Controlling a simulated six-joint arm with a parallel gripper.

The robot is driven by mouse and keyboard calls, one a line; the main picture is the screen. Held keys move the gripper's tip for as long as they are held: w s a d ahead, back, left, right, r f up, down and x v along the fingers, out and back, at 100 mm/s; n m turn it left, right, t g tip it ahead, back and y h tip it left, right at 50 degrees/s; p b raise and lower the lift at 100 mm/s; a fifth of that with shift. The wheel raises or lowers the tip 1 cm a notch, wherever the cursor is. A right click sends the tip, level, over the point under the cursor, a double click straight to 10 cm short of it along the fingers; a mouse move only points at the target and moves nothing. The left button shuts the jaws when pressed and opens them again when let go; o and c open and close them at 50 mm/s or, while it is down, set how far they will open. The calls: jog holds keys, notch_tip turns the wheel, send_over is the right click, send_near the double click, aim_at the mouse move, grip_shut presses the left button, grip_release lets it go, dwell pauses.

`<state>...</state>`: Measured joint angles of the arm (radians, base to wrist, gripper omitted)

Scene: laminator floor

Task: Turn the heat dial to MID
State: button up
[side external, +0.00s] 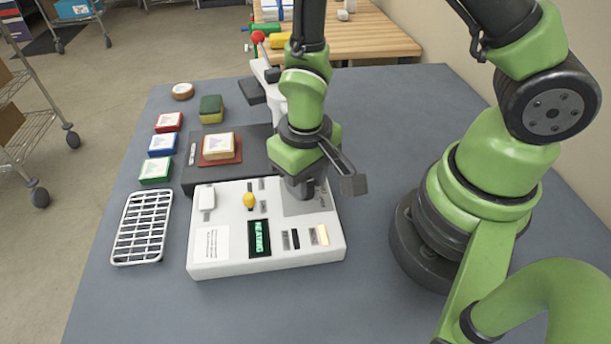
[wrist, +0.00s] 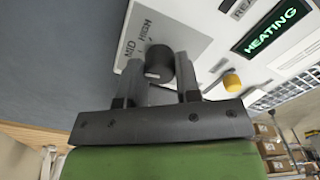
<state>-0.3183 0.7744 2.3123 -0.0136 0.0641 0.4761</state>
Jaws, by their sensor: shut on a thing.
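The heat dial (wrist: 157,62) is a dark round knob on a grey plate of the white control panel (side external: 222,264). My gripper (wrist: 160,74) is shut on the dial, one finger on each side of it. In the wrist view, the words MID and HIGH are printed beside the dial, and a pale mark shows on its lower face. I cannot tell for certain which word the mark points at. In the side view my gripper (side external: 304,190) points down over the panel's right part and hides the dial. The green display (side external: 259,238) reads HEATING.
A yellow knob (side external: 249,200) and a white switch (side external: 206,198) stand left of my gripper. Behind is a dark plate (side external: 192,180) with a tile on a red base (side external: 220,160). A white rack (side external: 142,228) and several coloured blocks lie left. Front table is clear.

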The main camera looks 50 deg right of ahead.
jog(key=o, duration=0.9)
jog(key=shift+r, duration=0.15)
notch_tip(320, 180, up, 10)
jog(key=shift+f, duration=0.15)
jog(key=s+d+r+t, duration=0.1)
jog(key=s+r+t, duration=0.1)
jog(key=r, duration=0.3)
jog(key=s+d+r+m+t+y, duration=0.1)
jog(key=s+d+r+t, duration=0.1)
jog(key=r, duration=0.3)
jog(key=s+d+r+m+t+y, duration=0.1)
jog(key=s+r+t, duration=0.2)
jog(key=r, duration=0.3)
jog(key=shift+s+d, duration=0.3)
jog(key=shift+s, duration=0.1)
